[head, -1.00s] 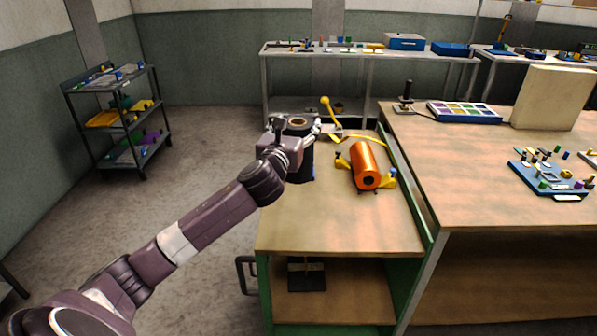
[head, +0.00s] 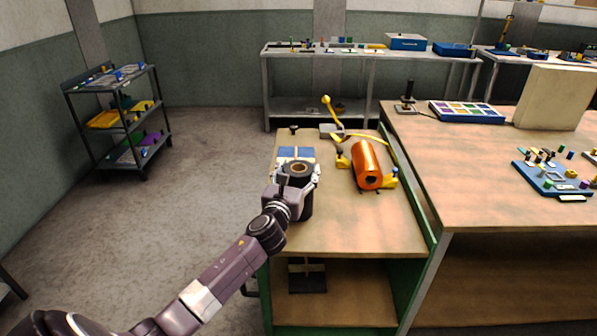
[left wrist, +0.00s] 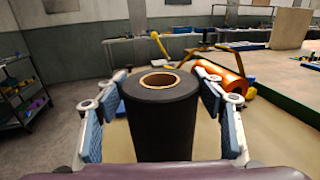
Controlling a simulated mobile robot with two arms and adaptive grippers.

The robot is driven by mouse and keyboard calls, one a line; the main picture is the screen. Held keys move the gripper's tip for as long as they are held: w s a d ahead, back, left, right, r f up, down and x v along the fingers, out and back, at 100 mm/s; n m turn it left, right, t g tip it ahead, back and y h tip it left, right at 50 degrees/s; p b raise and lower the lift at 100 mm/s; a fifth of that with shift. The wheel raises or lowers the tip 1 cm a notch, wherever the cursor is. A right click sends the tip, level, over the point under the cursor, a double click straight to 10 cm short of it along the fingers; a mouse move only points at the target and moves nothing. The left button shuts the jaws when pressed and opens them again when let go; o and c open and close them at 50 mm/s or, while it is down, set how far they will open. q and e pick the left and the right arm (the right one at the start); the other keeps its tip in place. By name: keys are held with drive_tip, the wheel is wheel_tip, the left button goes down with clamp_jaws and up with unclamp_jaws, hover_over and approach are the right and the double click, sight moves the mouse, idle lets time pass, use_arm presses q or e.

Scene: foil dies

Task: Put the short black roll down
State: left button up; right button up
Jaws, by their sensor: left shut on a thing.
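The black roll (head: 306,203) stands upright with a tan core ring at its top. My left gripper (head: 299,178) is shut around its upper part in the head view. In the left wrist view the roll (left wrist: 160,125) stands between the blue-grey finger pads. It is over the near part of the small wooden bench top (head: 350,230); I cannot tell whether its base touches the wood. My right gripper is not in view.
A blue plate with pale cross lines (head: 296,153) lies just behind the roll. An orange cylinder on yellow supports (head: 367,164) is to the right. A yellow-knobbed lever (head: 327,101) stands behind. The near bench top is clear.

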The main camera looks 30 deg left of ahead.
use_arm(q)
drive_tip(key=shift+r, duration=0.15)
drive_tip(key=o, duration=2.1)
drive_tip(key=shift+f, duration=0.25)
drive_tip(key=shift+c, duration=0.2)
drive_tip(key=shift+r, duration=0.25)
drive_tip(key=shift+s+d+f, duration=0.15)
drive_tip(key=shift+s, duration=0.15)
drive_tip(key=b+v, duration=0.1)
drive_tip(key=v, duration=1)
drive_tip(key=shift+s, duration=0.2)
